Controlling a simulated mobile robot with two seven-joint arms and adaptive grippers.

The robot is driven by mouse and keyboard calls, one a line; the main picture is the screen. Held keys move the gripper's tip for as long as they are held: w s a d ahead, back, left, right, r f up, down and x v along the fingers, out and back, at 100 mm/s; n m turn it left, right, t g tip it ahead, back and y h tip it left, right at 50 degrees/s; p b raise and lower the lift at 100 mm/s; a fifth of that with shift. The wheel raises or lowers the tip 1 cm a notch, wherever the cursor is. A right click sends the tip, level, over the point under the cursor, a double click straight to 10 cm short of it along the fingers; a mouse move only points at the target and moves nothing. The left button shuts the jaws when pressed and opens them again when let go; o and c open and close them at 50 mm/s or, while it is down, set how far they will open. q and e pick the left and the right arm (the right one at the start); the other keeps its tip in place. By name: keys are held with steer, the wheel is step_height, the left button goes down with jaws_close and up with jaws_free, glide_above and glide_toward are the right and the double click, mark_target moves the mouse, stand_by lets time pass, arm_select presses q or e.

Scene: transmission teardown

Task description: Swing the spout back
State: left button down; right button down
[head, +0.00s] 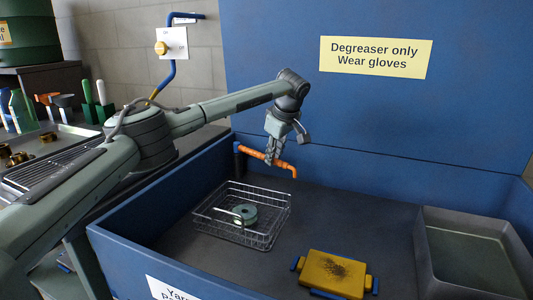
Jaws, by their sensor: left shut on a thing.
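The orange spout (284,166) comes off a short blue post at the back left of the blue wash basin and points right, its tip bent down. My left gripper (271,160) reaches down from above and is shut on the spout's middle part. The fingers hide a bit of the pipe. The spout's end hangs over the dark basin floor, to the right of the wire basket. My right gripper does not show.
A wire basket (205,220) with a round green-grey part (244,214) stands below the spout. A yellow brush-like block (334,274) lies at the front. A grey tray (425,240) sits at the right. A yellow valve knob (161,48) is on the wall. The high blue back panel (380,120) bounds the basin.

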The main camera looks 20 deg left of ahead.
arm_select(q)
steer(key=shift+w+d+n+g+y, duration=0.15)
steer(key=shift+w+n, duration=0.25)
steer(key=shift+w, duration=0.1)
steer(key=shift+w+d+n+g+y, duration=0.15)
steer(key=shift+w+n, duration=0.25)
steer(key=shift+w, duration=0.2)
steer(key=c, duration=1.5)
jaws_free()
steer(key=shift+o, duration=0.2)
steer(key=v, duration=1.2)
